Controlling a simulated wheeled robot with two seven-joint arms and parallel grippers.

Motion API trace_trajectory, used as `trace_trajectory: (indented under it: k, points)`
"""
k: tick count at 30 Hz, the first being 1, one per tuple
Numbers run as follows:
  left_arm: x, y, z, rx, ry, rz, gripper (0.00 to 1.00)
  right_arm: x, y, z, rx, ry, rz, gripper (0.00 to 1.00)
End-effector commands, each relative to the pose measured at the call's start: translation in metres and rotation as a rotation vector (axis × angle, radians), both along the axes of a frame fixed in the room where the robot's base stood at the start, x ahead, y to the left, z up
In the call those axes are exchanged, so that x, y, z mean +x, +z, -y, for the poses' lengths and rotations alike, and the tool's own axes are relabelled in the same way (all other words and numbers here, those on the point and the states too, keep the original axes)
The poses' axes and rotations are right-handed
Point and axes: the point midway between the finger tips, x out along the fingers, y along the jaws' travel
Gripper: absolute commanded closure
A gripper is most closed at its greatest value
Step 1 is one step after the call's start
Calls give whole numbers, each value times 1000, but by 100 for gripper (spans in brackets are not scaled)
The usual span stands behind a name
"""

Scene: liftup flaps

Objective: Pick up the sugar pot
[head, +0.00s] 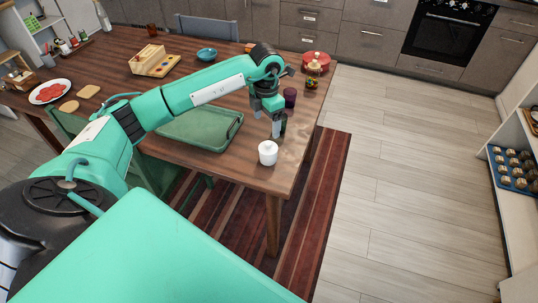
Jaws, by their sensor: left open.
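A small white lidded pot (268,153), which looks like the sugar pot, stands upright near the front right edge of the wooden table. My left gripper (279,128) is open and points down just behind and slightly right of the pot, apart from it as far as I can see. Dark fingers hang below the teal wrist, and the gap between them is hard to make out. My right gripper is not in view.
A green tray (165,132) lies left of the pot on the table (215,167). A dark purple cup (290,97), a small colourful item (311,83) and a red pot (317,61) stand behind the gripper. The floor (400,160) right of the table is clear.

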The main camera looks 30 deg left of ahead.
Motion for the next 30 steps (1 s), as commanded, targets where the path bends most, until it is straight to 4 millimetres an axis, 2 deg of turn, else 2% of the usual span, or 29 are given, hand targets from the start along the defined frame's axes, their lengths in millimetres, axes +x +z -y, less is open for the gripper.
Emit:
trace_trajectory:
  k: [3, 9, 14, 18, 21, 24, 30]
  points:
    - [-2, -26, 1, -2, 0, -6, 19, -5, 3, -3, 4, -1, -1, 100]
    - [-1, -57, 2, -3, -1, -3, 19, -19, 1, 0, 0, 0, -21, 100]
    - [-1, -67, 2, -4, -2, -2, 19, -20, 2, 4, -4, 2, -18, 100]
    - [-1, -83, 7, -4, -3, -5, 19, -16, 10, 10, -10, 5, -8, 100]
    - [-1, -99, 9, -4, -2, -4, 19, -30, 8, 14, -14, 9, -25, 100]
    - [-1, -111, 9, -5, -1, -2, 19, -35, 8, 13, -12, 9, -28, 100]
    - [0, -118, 8, -3, -2, 0, 19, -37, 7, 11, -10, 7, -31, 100]
